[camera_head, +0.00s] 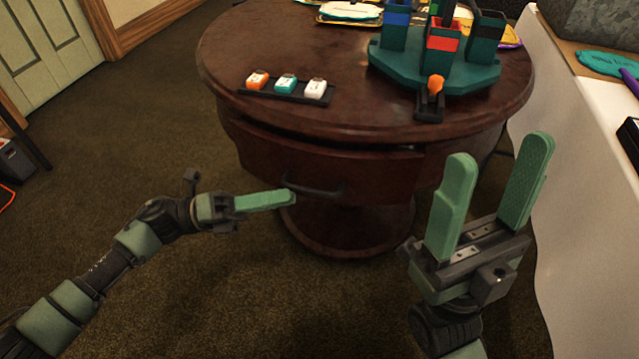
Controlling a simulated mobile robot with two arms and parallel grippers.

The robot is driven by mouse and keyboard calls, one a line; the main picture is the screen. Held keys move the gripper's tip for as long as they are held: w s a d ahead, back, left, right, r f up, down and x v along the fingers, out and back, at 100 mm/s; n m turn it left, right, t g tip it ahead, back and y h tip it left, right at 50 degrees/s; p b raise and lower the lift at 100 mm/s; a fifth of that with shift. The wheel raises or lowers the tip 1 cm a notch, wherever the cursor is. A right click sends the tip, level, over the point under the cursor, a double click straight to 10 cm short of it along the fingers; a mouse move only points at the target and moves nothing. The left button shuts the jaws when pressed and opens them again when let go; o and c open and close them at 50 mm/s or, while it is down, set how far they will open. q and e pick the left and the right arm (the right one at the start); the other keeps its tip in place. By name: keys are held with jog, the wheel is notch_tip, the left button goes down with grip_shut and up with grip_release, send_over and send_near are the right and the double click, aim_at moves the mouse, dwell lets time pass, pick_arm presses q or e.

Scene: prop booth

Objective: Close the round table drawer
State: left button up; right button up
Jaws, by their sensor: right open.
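The round table (270,45) is dark reddish wood. Its drawer (370,172) is in the curved side facing me, with a dark bar handle (318,191). The drawer front stands out a little below the tabletop, with a dark gap along its upper edge. My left gripper (292,197) is just left of the handle, fingers pointing right; whether it touches cannot be told. It is seen side-on, with one green finger overlapping the other or hiding it. My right gripper (498,152) is open and empty, to the right of the drawer, fingers pointing up.
On the tabletop are a black strip with orange, teal and white blocks (286,85) and a teal organizer (440,65). A white-covered table (580,160) stands close on the right.

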aim_at(316, 191)
pick_arm(q)
jog(key=x, duration=0.7)
jog(key=shift+s+d+b, duration=0.1)
jog(key=shift+b, duration=0.3)
grip_shut()
dwell(0.9)
